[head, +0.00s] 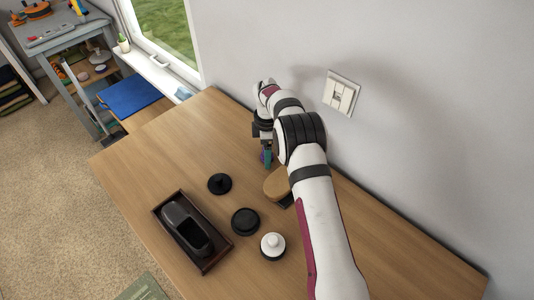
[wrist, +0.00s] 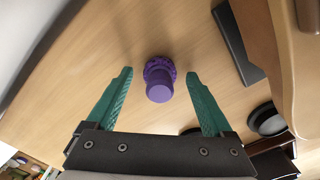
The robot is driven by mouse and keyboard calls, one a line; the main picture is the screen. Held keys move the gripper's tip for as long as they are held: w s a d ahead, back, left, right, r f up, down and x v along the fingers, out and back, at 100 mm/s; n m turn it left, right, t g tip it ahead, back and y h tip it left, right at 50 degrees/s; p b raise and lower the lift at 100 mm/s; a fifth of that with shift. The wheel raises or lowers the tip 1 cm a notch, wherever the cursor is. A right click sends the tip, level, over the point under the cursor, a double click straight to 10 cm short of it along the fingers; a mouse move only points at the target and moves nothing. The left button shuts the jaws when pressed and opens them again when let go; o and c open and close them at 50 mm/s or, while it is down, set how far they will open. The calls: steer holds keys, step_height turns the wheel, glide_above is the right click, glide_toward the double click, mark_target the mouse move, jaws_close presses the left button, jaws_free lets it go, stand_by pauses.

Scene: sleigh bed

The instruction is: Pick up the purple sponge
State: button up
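The purple sponge (wrist: 159,80) shows in the wrist view as a round knobbly head with a smooth purple knob, on the wooden table (wrist: 110,45). My gripper (wrist: 159,76) has two green fingers spread wide, one on each side of the sponge, with a gap on both sides. In the head view my gripper (head: 267,157) is low over the table's far part. Only a bit of the purple sponge (head: 262,156) shows there beside a finger; the arm and gripper hide most of it. I cannot tell how high the fingertips are above the table.
A tan-topped brush (head: 277,184) lies just nearer than my gripper. Black round pieces (head: 245,221) (head: 220,183), a white-knobbed piece (head: 272,245) and a dark tray (head: 206,259) holding a black object stand nearer. The wall with a switch (head: 341,93) is close on the right. The table's left part is clear.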

jaws_close()
step_height(320, 180, up, 10)
steer(key=shift+r, duration=0.1)
steer(key=c, duration=0.7)
jaws_free()
steer(key=shift+c, duration=0.2)
steer(key=c, duration=0.5)
